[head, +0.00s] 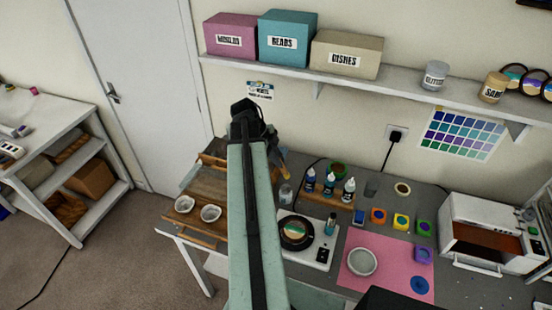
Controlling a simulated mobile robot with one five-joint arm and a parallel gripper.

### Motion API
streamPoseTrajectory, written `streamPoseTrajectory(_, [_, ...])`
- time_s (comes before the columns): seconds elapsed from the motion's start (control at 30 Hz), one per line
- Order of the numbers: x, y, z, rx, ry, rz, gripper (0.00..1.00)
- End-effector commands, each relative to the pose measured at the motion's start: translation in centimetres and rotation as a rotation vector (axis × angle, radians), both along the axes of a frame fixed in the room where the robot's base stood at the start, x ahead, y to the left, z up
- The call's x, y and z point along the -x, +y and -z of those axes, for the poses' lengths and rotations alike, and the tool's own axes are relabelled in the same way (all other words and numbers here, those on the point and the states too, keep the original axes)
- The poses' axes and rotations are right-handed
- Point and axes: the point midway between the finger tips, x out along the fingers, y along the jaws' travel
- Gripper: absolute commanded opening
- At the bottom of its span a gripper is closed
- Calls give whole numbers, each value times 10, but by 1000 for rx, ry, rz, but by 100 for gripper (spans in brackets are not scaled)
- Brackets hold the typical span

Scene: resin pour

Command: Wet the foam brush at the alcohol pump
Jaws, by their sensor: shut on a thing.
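My arm reaches from the bottom of the head view to the back of the workbench. Its dark end bends down to the right, and my gripper (277,146) is mostly hidden behind the arm. It is shut on a slim yellowish-tan thing, seemingly the foam brush (284,162), pointing down; its tip is hard to make out. Just below it in the picture stands a small clear container (286,193), which may be the alcohol pump. I cannot tell whether the brush touches it.
A wooden rack with dropper bottles (330,190) stands right of the clear container. A turntable with a black disc (297,232) is nearer. A pink mat (390,262) holds a white bowl (362,262). Two small bowls (210,213) sit at left. A shelf (400,85) runs above.

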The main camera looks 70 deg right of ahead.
Motion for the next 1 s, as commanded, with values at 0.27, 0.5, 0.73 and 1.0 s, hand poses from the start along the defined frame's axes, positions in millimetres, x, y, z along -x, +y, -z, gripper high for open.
streamPoseTrajectory(0.27, [-2, 1, 40, 0, 0, -3, 0])
streamPoseTrajectory(0.5, [-2, 1, 51, 0, 0, -5, 0])
streamPoseTrajectory(0.73, [-3, 1, 50, 0, 0, -5, 0])
streamPoseTrajectory(1.0, [-3, 2, 50, 0, 0, -5, 0])
